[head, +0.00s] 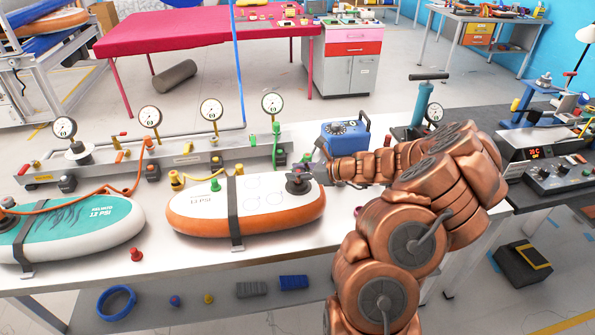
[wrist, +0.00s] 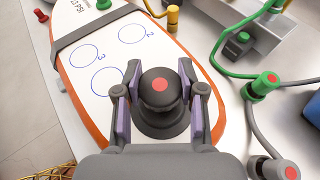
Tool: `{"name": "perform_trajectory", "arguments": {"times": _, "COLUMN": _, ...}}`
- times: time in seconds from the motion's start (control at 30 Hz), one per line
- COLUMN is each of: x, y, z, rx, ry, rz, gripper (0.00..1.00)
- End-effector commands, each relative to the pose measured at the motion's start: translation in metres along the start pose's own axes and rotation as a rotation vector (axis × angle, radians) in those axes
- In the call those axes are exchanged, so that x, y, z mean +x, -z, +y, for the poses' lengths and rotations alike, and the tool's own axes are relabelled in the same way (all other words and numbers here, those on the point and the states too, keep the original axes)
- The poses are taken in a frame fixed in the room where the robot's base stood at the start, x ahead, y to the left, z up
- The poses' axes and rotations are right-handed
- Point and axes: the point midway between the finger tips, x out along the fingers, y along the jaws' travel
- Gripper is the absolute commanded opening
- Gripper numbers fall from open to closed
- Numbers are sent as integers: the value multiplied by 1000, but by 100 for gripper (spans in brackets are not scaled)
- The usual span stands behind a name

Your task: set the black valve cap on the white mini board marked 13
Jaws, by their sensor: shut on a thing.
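The white mini board (head: 262,200) with an orange rim reads 13 PSI and lies strapped on the bench. It also shows in the wrist view (wrist: 100,50), with blue circles drawn on it. My gripper (head: 303,170) is over the board's right end, its fingers on both sides of the black valve cap (wrist: 160,86), which has a red dot on top. A dark round flange (wrist: 160,122) shows below the cap. I cannot tell whether the cap rests on the board. In the head view the cap is partly hidden by the gripper.
A teal board (head: 75,232) marked 12 PSI lies at left. A metal manifold (head: 190,158) with gauges and valves runs behind the boards, with orange, yellow and green hoses. A blue box (head: 345,137) stands behind my gripper. A red cap (head: 137,254) stands between the boards.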

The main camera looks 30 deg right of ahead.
Motion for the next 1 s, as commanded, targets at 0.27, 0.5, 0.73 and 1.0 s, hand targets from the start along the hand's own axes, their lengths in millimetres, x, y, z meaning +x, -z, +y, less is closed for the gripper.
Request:
{"name": "perform_trajectory", "arguments": {"times": 0.27, "x": 2, "y": 6, "z": 0, "rx": 0, "ry": 0, "rz": 0, "gripper": 7}}
{"name": "perform_trajectory", "arguments": {"times": 0.5, "x": 4, "y": 10, "z": 0, "rx": 0, "ry": 0, "rz": 0, "gripper": 7}}
{"name": "perform_trajectory", "arguments": {"times": 0.73, "x": 6, "y": 14, "z": 0, "rx": 0, "ry": 0, "rz": 0, "gripper": 7}}
{"name": "perform_trajectory", "arguments": {"times": 1.0, "x": 6, "y": 15, "z": 0, "rx": 0, "ry": 0, "rz": 0, "gripper": 58}}
